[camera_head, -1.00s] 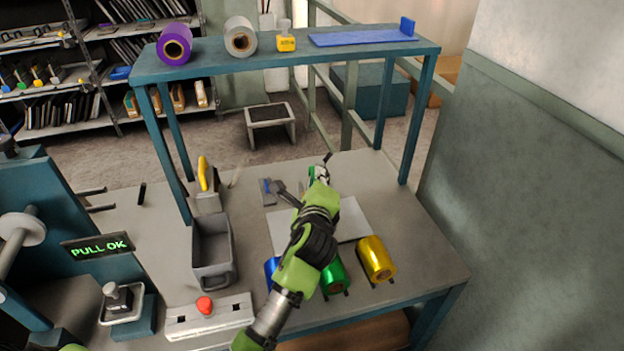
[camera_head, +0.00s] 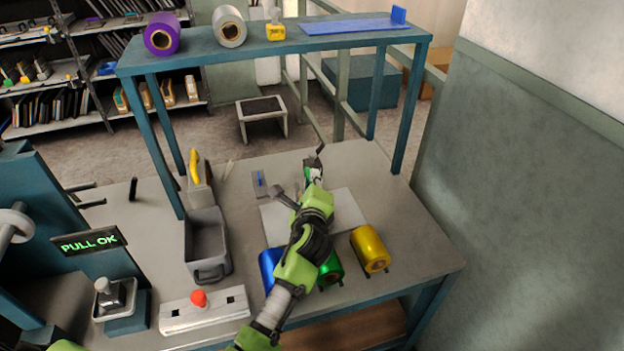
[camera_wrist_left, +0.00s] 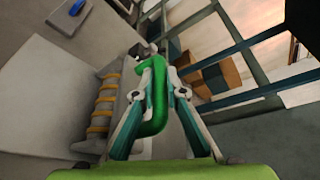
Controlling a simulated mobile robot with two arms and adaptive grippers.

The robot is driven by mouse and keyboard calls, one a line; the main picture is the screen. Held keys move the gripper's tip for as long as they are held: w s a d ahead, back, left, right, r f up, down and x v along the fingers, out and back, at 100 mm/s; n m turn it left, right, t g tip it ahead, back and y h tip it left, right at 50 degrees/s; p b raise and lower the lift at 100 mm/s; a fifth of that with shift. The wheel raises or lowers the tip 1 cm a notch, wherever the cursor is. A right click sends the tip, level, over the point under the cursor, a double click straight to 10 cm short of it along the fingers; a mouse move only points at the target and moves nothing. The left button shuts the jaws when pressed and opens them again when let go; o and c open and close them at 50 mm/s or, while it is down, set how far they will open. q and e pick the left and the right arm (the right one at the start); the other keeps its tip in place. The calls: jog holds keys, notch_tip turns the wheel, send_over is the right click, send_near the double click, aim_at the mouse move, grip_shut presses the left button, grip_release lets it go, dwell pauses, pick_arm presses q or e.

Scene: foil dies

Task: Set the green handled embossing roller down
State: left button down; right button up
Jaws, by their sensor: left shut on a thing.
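My left gripper (camera_head: 313,178) is shut on the green handle of the embossing roller, over the back part of the workbench. In the left wrist view the curved green handle (camera_wrist_left: 158,95) lies between the two fingers of the gripper (camera_wrist_left: 160,78). In the head view the roller (camera_head: 312,168) shows only as a small green and dark shape at the fingertips. A grey ridged body with gold bands (camera_wrist_left: 105,108) shows beside the handle in the wrist view; I cannot tell whether it belongs to the roller. Whether the roller touches the bench is unclear. My right gripper is out of view.
A pale sheet (camera_head: 345,210) lies under my arm. Blue (camera_head: 268,262), green (camera_head: 332,270) and gold (camera_head: 370,250) foil rolls stand in front. A grey bin (camera_head: 207,245) is at left. A teal shelf (camera_head: 265,50) spans the back. Bench right of the sheet is clear.

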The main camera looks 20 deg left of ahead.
pick_arm(q)
jog(key=c, duration=2.4)
grip_release()
jog(key=shift+f, duration=0.15)
jog(key=o, duration=0.4)
jog(key=shift+c, duration=0.2)
jog(key=shift+s, duration=0.1)
jog(key=shift+r, duration=0.2)
jog(key=v, duration=1.2)
